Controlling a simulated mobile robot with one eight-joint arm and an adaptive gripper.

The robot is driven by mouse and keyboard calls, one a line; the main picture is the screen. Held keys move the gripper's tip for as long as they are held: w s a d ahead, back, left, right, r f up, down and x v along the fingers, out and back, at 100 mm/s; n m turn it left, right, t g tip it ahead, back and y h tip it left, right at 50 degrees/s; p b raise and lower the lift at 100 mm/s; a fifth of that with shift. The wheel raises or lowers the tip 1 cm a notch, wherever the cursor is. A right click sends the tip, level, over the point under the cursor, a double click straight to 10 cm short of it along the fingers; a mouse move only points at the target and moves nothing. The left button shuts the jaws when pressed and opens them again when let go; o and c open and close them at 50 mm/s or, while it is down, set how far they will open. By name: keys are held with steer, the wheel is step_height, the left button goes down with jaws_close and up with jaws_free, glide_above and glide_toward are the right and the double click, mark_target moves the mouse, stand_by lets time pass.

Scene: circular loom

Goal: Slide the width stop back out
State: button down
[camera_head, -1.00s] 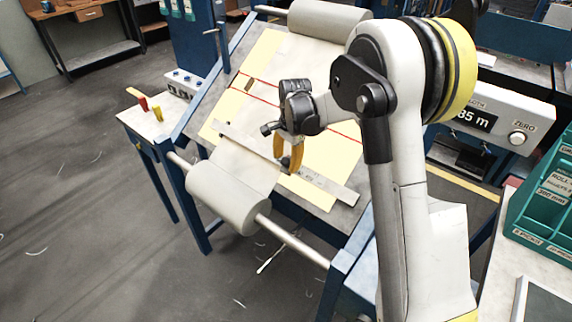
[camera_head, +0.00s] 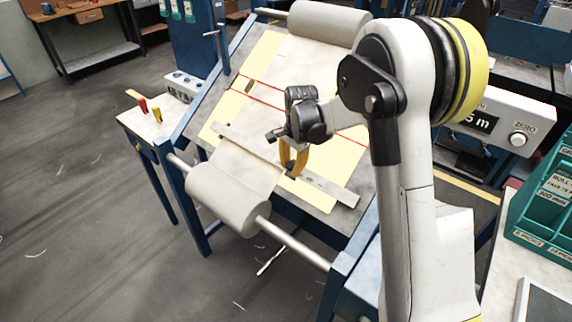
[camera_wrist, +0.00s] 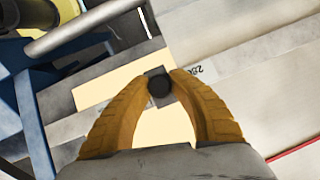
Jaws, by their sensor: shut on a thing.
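The width stop (camera_wrist: 159,88) shows in the wrist view as a dark round knob on a small grey block. My gripper (camera_wrist: 161,80) has its two curved yellow fingers closed on it, one on each side. In the head view my gripper (camera_head: 292,166) is over the long pale ruler bar (camera_head: 335,190) that slants across the tilted table; the stop itself is hidden there by the fingers. A pale web of material (camera_head: 243,162) runs under the bar, left of my gripper, with yellow sheet showing to the right.
A grey roll (camera_head: 225,198) sits on a metal shaft at the table's front, and another roll (camera_head: 318,22) at the back. Red lines (camera_head: 262,100) cross the yellow sheet. A counter box (camera_head: 497,118) stands to the right, with a green bin rack (camera_head: 545,205) nearer.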

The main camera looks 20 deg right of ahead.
steer(key=s+d, duration=0.4)
steer(key=s, duration=0.1)
steer(key=s+d, duration=0.2)
steer(key=s, duration=0.1)
steer(key=shift+s+d+b, duration=0.1)
steer(key=shift+s+b, duration=0.15)
steer(key=shift+b, duration=0.15)
steer(key=c, duration=1.3)
jaws_free()
steer(key=shift+c, duration=0.2)
steer(key=shift+o, duration=0.9)
steer(key=shift+s+d, duration=0.1)
steer(key=shift+r, duration=0.25)
step_height(320, 180, up, 11)
steer(key=s, duration=0.1)
steer(key=shift+s+d+r, duration=0.15)
steer(key=shift+d+r, duration=0.05)
steer(key=shift+d, duration=0.05)
